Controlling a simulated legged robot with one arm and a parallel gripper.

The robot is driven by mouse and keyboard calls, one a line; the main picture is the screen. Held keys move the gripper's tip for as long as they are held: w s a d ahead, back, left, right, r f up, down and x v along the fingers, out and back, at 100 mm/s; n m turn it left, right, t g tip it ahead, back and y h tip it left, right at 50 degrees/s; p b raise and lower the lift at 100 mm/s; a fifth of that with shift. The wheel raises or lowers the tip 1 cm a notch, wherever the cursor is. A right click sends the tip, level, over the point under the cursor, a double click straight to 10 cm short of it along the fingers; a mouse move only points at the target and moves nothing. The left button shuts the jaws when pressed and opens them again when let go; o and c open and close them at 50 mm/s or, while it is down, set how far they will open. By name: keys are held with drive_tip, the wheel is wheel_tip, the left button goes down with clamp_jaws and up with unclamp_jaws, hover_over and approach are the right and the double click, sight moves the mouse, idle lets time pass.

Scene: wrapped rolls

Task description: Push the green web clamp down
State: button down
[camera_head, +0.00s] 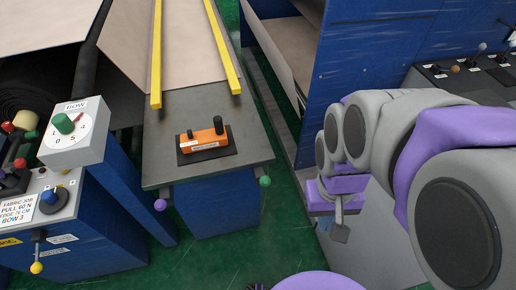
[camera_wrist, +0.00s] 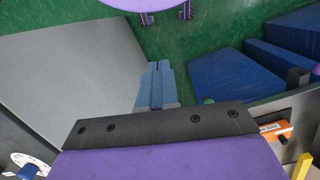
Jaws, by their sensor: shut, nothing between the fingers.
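The green web clamp shows as a green ball knob (camera_head: 264,181) on a short lever at the right front corner of the dark table. In the wrist view a small part of the green knob (camera_wrist: 209,101) shows just past the dark mounting plate, right of my fingers. My gripper (camera_head: 340,232) points down to the right of the table, apart from the knob with a gap of green floor between. In the wrist view my gripper (camera_wrist: 158,65) has its blue-grey fingers together with nothing between them.
A purple ball knob (camera_head: 160,204) sits at the table's left front corner. A control box with a green dial knob (camera_head: 64,123) stands at left. A blue panel (camera_head: 350,70) rises behind my arm.

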drive_tip(key=w+a+p, duration=0.2)
drive_tip(key=w+a, duration=0.1)
drive_tip(key=w, duration=0.7)
drive_tip(key=n+t+h+p, duration=0.1)
drive_tip(key=n+p, duration=0.1)
drive_tip(key=p, duration=0.2)
hover_over(263, 181)
wheel_tip(263, 181, down, 3)
drive_tip(key=w+a+f+p, duration=0.1)
drive_tip(key=w+a+f, duration=0.2)
drive_tip(key=w+a, duration=0.1)
drive_tip(key=shift+w+a+n+t, duration=0.2)
drive_tip(key=shift+a+n+t, duration=0.15)
drive_tip(key=shift+a, duration=0.5)
drive_tip(key=s+d+f+b, duration=0.2)
drive_tip(key=d+f, duration=0.2)
drive_tip(key=f, duration=0.8)
drive_tip(key=shift+f+b, duration=0.2)
drive_tip(key=shift+b, duration=0.15)
